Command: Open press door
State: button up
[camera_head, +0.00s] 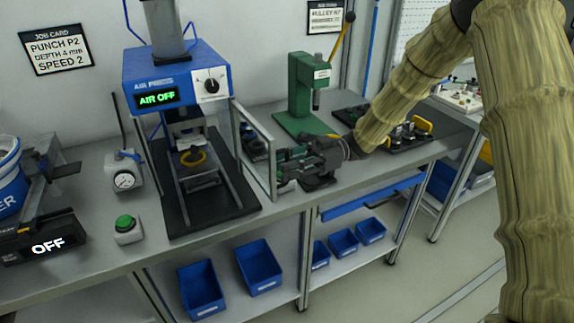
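The press (176,75) is blue, with a green "AIR OFF" display and a dial, and stands on a black base on the bench. Its framed clear door (273,170) stands swung out toward the front at the press's right side, so the front is open. A yellow ring-shaped part (193,158) sits inside under the ram. My gripper (284,168) is just right of the door, close to its outer edge. I cannot tell whether it touches the frame, and its finger opening is unclear.
A green hand press (302,90) stands behind my gripper. A dark tray with parts (408,134) lies to the right. Blue bins (201,289) sit on the lower shelf.

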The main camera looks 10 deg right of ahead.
jog(key=v, duration=1.2)
